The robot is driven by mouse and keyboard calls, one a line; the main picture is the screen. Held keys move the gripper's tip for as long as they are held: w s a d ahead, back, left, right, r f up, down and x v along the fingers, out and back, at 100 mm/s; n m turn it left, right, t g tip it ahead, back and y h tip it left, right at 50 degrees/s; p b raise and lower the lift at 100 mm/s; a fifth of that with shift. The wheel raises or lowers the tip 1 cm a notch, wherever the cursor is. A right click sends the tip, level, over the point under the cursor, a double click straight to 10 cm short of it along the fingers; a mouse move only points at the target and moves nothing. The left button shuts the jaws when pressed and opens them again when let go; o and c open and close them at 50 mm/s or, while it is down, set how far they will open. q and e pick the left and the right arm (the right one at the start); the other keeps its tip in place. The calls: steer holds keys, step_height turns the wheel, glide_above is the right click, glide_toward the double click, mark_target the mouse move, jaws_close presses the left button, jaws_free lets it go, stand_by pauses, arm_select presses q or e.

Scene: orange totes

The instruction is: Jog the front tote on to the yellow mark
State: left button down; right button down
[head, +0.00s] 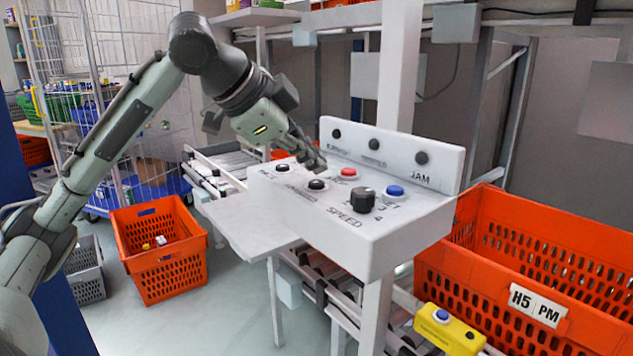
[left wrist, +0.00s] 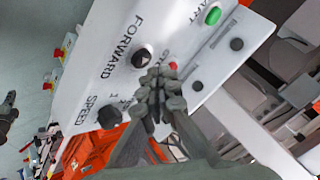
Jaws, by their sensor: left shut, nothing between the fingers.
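A white control box (head: 330,225) stands on a post in the middle of the head view. Its sloped top has black buttons, a red button (head: 348,171), a blue button (head: 395,190) and a black SPEED knob (head: 363,199). My left gripper (head: 314,162) is shut and empty, just above the box's far left part. In the left wrist view, its fingertips (left wrist: 160,82) appear close to the black FORWARD button (left wrist: 141,57); contact cannot be told. An orange tote (head: 540,262) labelled H5 PM is at the right. I see no yellow mark on a conveyor.
A roller conveyor (head: 335,287) runs under and behind the box, partly hidden. A yellow box with a blue button (head: 447,328) is at the front right. Another orange tote (head: 165,272) stands on the floor at left, near a grey crate (head: 86,268) and a wire cage.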

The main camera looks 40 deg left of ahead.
arm_select(q)
steer(key=shift+f, duration=0.1)
stand_by(0.4)
steer(key=shift+f, duration=0.3)
